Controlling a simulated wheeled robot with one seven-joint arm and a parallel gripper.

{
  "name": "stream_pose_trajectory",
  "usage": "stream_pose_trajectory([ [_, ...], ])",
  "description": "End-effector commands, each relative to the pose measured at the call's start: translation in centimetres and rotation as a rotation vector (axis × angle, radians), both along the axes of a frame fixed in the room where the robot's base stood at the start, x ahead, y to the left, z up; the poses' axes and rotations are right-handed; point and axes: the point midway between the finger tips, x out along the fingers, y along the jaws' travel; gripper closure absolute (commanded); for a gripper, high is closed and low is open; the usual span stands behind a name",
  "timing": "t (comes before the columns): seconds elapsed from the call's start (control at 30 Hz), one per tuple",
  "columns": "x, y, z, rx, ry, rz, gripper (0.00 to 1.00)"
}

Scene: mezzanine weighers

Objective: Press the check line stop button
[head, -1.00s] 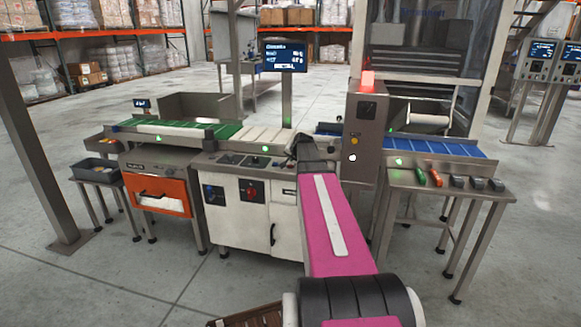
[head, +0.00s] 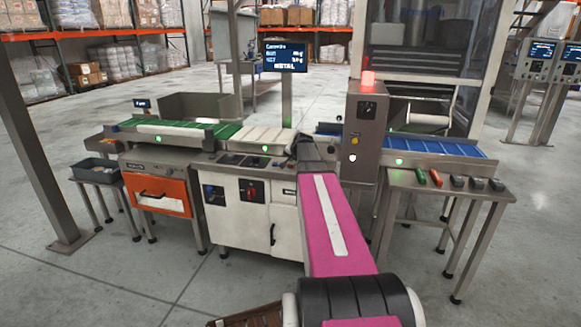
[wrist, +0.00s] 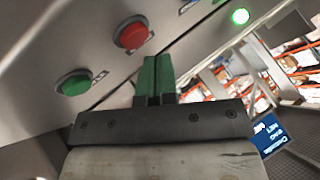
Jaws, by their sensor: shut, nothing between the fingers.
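In the wrist view a red button (wrist: 133,33) sits on a grey metal panel, with a green button (wrist: 73,83) to its lower left. The small labels beside them are unreadable, so I cannot confirm which line they belong to. My gripper (wrist: 157,62) has green fingers pressed together and empty. The fingertips appear just right of and below the red button in the picture; whether they touch the panel is unclear. In the head view my pink arm reaches the check line machine (head: 228,215), and the gripper and both buttons are hidden there.
A lit green lamp (wrist: 240,16) is right of the buttons. A screen (head: 285,56) stands above the conveyor (head: 265,137). A metal box (head: 366,130) with a red lamp on top rises right of my arm. A side table (head: 440,186) holds small items.

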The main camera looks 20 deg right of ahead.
Motion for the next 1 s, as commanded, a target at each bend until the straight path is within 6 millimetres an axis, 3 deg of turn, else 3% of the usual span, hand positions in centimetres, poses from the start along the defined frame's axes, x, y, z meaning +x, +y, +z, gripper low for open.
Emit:
stream_pose_trajectory([
  [1.0, 0.00, 0.01, -0.84, 0.000, 0.000, 0.000, 1.00],
])
